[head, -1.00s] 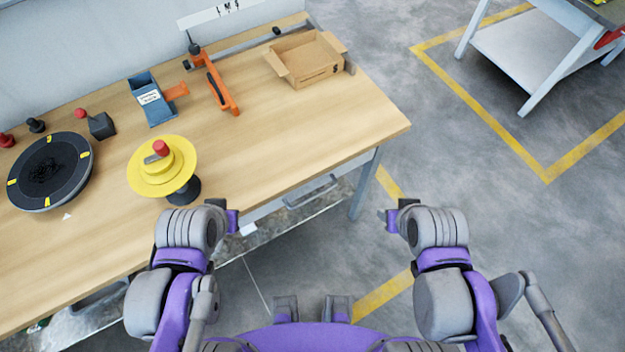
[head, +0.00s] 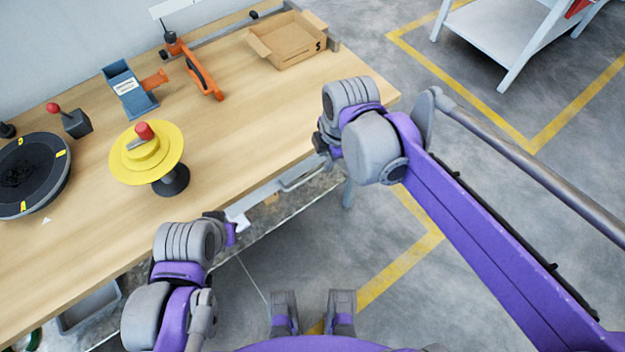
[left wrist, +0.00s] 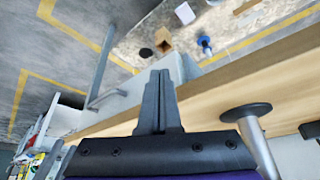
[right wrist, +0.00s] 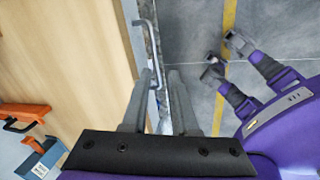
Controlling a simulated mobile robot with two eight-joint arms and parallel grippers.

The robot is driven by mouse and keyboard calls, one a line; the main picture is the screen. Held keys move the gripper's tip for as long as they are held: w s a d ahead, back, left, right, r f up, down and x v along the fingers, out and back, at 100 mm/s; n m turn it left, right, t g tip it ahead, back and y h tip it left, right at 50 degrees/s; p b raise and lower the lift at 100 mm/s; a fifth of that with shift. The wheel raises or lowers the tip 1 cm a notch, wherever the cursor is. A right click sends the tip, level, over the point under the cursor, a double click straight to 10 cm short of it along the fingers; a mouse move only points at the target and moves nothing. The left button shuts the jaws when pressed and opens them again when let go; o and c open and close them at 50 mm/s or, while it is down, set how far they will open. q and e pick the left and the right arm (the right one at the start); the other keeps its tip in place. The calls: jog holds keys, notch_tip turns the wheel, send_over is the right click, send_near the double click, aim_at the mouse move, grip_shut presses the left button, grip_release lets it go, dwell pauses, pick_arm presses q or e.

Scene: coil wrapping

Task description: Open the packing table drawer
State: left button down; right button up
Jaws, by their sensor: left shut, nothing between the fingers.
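The packing table (head: 235,125) has a light wooden top. The drawer's grey bar handle (head: 302,176) runs under its front edge, and the drawer looks shut. The handle also shows in the left wrist view (left wrist: 106,98) and in the right wrist view (right wrist: 152,45). My right gripper (right wrist: 158,90) is open, its fingers pointing along the table's front edge with the handle just beyond and between them. In the head view its fingertips are mostly hidden by its own wrist. My left gripper (left wrist: 158,95) is shut and empty, in front of the table, left of the handle.
On the table are a yellow spool stand (head: 150,155), a black turntable (head: 35,175), a blue holder (head: 130,90), an orange tool (head: 200,75) and an open cardboard box (head: 287,42). A lower shelf (head: 265,228) lies under the table.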

aim_at(310, 174)
jog(key=a+f+n, duration=0.1)
jog(key=f, duration=0.2)
jog(key=w+a+f+n+b, duration=0.1)
jog(key=f, duration=0.3)
jog(key=w+a+f, duration=0.1)
jog(key=f, duration=0.3)
jog(key=shift+w+a+f+n+b, duration=0.15)
jog(key=shift+w+a+n+b, duration=0.05)
jog(key=shift+n+b, duration=0.2)
grip_shut()
dwell(1.0)
